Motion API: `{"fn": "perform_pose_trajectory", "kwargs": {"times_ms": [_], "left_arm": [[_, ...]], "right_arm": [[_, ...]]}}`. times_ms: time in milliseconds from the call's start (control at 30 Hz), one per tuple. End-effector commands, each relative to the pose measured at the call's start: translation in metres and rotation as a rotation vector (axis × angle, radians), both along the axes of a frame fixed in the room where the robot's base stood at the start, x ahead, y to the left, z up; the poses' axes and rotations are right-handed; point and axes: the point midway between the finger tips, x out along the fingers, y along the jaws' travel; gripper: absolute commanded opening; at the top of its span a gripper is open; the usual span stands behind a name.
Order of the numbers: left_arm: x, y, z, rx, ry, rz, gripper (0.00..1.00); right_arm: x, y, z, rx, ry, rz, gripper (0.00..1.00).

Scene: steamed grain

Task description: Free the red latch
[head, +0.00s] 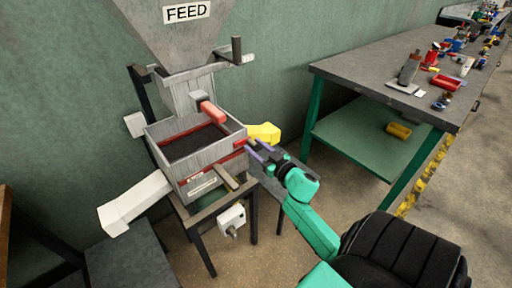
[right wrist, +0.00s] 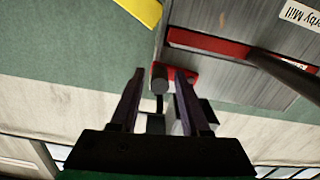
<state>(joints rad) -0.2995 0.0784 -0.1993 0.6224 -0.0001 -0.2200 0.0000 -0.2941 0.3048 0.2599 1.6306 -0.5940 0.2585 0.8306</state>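A grey mill box (head: 205,176) with dark grain inside stands under the FEED hopper (head: 180,45). A small red piece (head: 240,143), apparently the latch, sits at the box's right corner. In the right wrist view, a red piece (right wrist: 184,69) lies just beyond my fingertips, partly hidden by one finger. A dark round knob (right wrist: 160,78) shows between the fingertips. My right gripper (head: 255,149) is at that corner, and in the right wrist view (right wrist: 157,74) its fingers are apart. I cannot tell whether they touch the knob. My left gripper is not in view.
A red block (head: 212,112) on a grey mount sits above the box's opening. A yellow spout (head: 264,132) juts out just behind my right gripper, and a pale chute (head: 135,203) slopes off left. A cluttered workbench (head: 385,70) stands to the right.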

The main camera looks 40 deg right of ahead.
Motion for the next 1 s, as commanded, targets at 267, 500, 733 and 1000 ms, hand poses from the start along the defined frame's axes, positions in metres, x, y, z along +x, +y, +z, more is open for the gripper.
{"fn": "perform_pose_trajectory", "kwargs": {"times_ms": [267, 500, 733, 1000], "left_arm": [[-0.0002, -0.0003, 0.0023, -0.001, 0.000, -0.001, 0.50], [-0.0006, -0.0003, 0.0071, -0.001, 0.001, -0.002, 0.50], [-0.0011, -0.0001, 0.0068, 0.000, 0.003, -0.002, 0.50], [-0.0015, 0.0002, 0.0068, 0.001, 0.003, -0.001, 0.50]], "right_arm": [[-0.0003, 0.0000, 0.0020, -0.013, -0.001, 0.000, 0.00], [-0.0004, -0.0005, 0.0052, -0.102, 0.000, -0.001, 0.00], [-0.0003, -0.0006, 0.0054, -0.101, 0.000, -0.001, 0.57], [-0.0004, -0.0006, 0.0051, -0.101, 0.001, -0.001, 0.57]]}}
